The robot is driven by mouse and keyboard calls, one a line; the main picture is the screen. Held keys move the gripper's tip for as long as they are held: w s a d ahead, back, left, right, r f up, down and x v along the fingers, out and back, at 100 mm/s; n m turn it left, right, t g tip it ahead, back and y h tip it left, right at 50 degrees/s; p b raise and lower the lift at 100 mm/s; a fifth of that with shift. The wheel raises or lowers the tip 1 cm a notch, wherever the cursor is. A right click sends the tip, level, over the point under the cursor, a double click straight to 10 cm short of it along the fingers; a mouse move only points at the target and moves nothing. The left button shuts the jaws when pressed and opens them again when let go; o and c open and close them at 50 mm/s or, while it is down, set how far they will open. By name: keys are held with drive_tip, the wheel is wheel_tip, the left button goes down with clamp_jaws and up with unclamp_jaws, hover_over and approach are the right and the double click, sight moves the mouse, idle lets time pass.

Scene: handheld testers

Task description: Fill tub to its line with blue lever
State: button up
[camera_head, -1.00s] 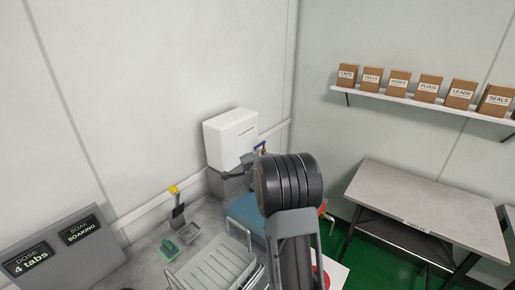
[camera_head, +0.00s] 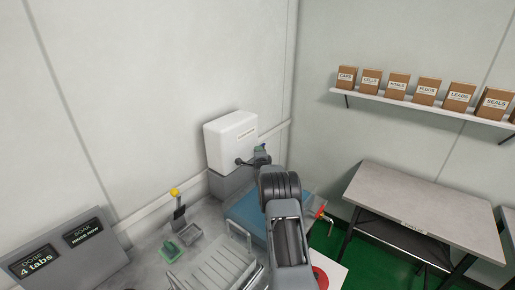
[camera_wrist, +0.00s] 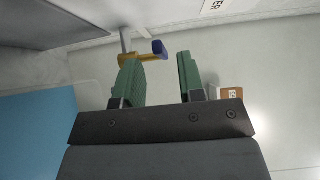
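The blue lever (camera_wrist: 160,47) sits on a brass tap (camera_wrist: 136,60) in the wrist view, just beyond my fingertips and near the left finger. In the head view the blue lever (camera_head: 262,147) shows small at the right of a white wall box (camera_head: 231,141). My gripper (camera_wrist: 159,75) is open, with green finger pads apart and nothing between them. A blue surface (camera_head: 243,208), perhaps the tub, lies below the white box, partly hidden by my arm. It also shows at the left of the wrist view (camera_wrist: 35,130). No fill line or water level is visible.
A grey ribbed rack (camera_head: 215,268), a green item (camera_head: 171,250) and a yellow-topped holder (camera_head: 178,205) stand on the counter at left. A display (camera_head: 83,233) seems to read "RINSE NOW". A red-handled tap (camera_head: 322,214) is right of my arm. A table (camera_head: 430,205) stands right.

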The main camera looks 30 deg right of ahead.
drive_tip(key=shift+p+x, duration=0.35)
drive_tip(key=shift+x, duration=1.8)
drive_tip(key=shift+c, duration=0.3)
clamp_jaws()
